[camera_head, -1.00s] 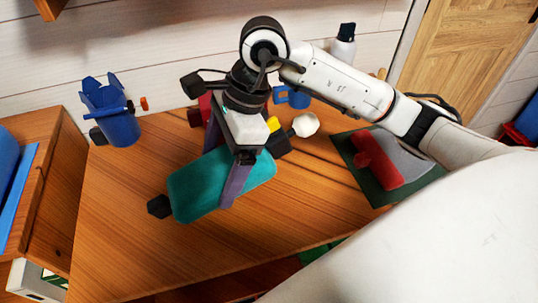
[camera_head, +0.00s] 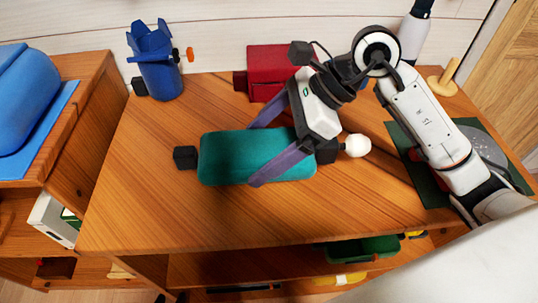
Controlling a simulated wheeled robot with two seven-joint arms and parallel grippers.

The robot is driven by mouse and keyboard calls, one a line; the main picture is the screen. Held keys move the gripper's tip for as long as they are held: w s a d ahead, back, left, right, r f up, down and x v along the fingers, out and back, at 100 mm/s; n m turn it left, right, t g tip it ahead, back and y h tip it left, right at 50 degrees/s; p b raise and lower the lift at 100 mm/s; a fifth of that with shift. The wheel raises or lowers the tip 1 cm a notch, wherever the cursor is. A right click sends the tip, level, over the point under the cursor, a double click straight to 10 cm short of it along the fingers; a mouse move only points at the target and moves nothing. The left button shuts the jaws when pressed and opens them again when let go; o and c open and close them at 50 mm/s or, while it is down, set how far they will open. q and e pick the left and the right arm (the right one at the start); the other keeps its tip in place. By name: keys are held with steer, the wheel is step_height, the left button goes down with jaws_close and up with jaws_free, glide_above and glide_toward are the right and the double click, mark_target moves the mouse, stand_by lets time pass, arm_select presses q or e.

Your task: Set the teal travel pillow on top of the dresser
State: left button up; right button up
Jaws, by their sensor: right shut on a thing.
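The teal travel pillow (camera_head: 225,160) is a rounded, oblong cushion over the wooden top (camera_head: 140,220) in the middle of the head view. A black block (camera_head: 185,157) shows at its left end. My right gripper (camera_head: 268,155) reaches in from the right, its purple fingers shut across the pillow's right half. Whether the pillow touches the wood or hangs just above it, I cannot tell. The gripper body hides part of its right end. Which wooden unit is the dresser is not clear from this view. My left gripper is not in view.
A blue cup-like holder (camera_head: 158,70) and a red box (camera_head: 268,75) stand at the back. A white round knob (camera_head: 357,146) is right of the pillow. A dark green mat (camera_head: 425,185) lies under my right arm. The wood left and front of the pillow is bare.

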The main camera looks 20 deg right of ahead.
steer(key=shift+f, duration=2.15)
steer(key=o, duration=1.4)
steer(key=shift+f+b, duration=0.1)
steer(key=shift+b, duration=0.2)
steer(key=shift+r+p, duration=0.3)
steer(key=shift+r, duration=0.05)
steer(key=v, duration=1.1)
steer(key=shift+d+r, duration=0.3)
